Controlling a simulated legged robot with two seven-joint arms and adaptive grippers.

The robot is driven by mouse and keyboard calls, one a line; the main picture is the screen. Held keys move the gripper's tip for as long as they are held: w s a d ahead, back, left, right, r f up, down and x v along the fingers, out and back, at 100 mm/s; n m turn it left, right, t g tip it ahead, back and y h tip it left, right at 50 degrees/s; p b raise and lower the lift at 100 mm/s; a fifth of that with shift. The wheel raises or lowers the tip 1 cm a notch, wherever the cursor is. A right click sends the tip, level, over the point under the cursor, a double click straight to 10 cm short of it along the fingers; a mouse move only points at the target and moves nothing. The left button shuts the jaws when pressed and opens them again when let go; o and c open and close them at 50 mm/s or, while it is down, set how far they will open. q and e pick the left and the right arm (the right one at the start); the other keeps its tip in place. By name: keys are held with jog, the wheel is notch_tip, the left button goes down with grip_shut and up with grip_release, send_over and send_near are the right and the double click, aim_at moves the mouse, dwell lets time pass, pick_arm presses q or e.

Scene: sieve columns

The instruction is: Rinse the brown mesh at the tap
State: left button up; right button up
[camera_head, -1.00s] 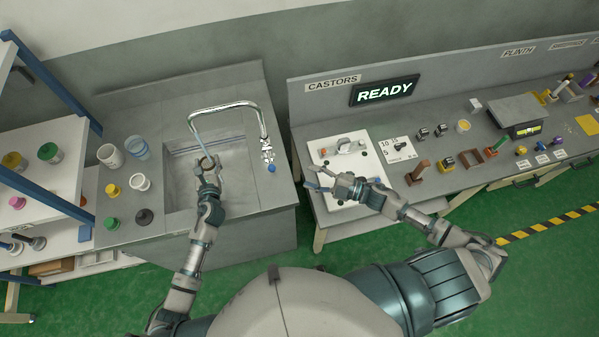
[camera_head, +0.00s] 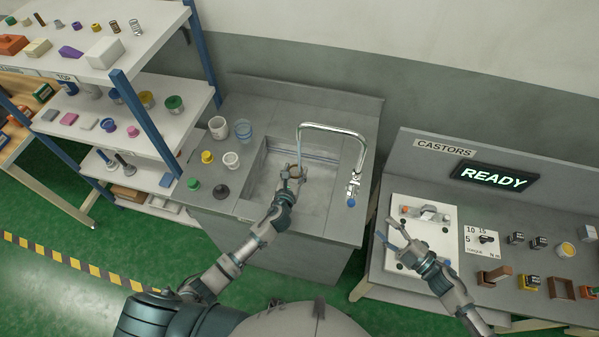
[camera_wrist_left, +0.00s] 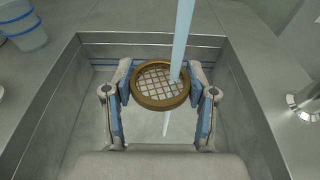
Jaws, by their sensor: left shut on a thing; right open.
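The brown mesh (camera_wrist_left: 160,84) is a round brown ring with a light grid inside. My left gripper (camera_wrist_left: 160,92) is shut on it, one finger on each side, over the sink basin. In the left wrist view a blue-white stream of water passes at the mesh's right part and shows again below it. In the head view the mesh is small between the fingertips of my left gripper (camera_head: 291,173), below the spout of the tap (camera_head: 334,128). The sink (camera_head: 312,205) is a grey basin. My right gripper (camera_head: 390,236) is open and empty by the white panel on the right bench.
Left of the basin stand a white cup (camera_head: 217,127), a blue clear cup (camera_head: 243,130) and several small coloured pieces. A shelf rack (camera_head: 140,140) is further left. The bench with the READY display (camera_head: 494,178) is on the right.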

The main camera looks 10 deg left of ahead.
aim_at(350, 201)
jog(key=shift+a, duration=0.2)
jog(key=c, duration=0.8)
jog(key=a+r+m+t+h, duration=0.1)
jog(key=a+m, duration=0.1)
jog(key=a, duration=0.1)
jog(key=w+a+m+t+h, duration=0.1)
jog(key=a+m+h, duration=0.1)
jog(key=a, duration=0.2)
jog(key=w+a+r+m+t+h, duration=0.1)
jog(key=a+m+t, duration=0.1)
jog(key=a, duration=0.1)
jog(key=shift+w+a+r+m+h, duration=0.1)
jog(key=shift+a+r+m+h, duration=0.05)
jog(key=shift+r+m+h, duration=0.2)
grip_shut()
notch_tip(350, 201, up, 7)
jog(key=s+a+m+h, duration=0.2)
jog(key=a+m+h, duration=0.1)
jog(key=m+h, duration=0.7)
jog(key=shift+m+g+y, duration=0.5)
jog(key=shift+m+y, duration=0.05)
jog(key=shift+m, duration=0.1)
jog(key=w+f, duration=0.4)
jog(key=w+d+f, duration=0.1)
jog(key=w+f, duration=0.1)
jog(key=w, duration=0.1)
jog(key=shift+s+f, duration=0.15)
jog(key=shift+s, duration=0.25)
jog(key=shift+w+d, duration=0.1)
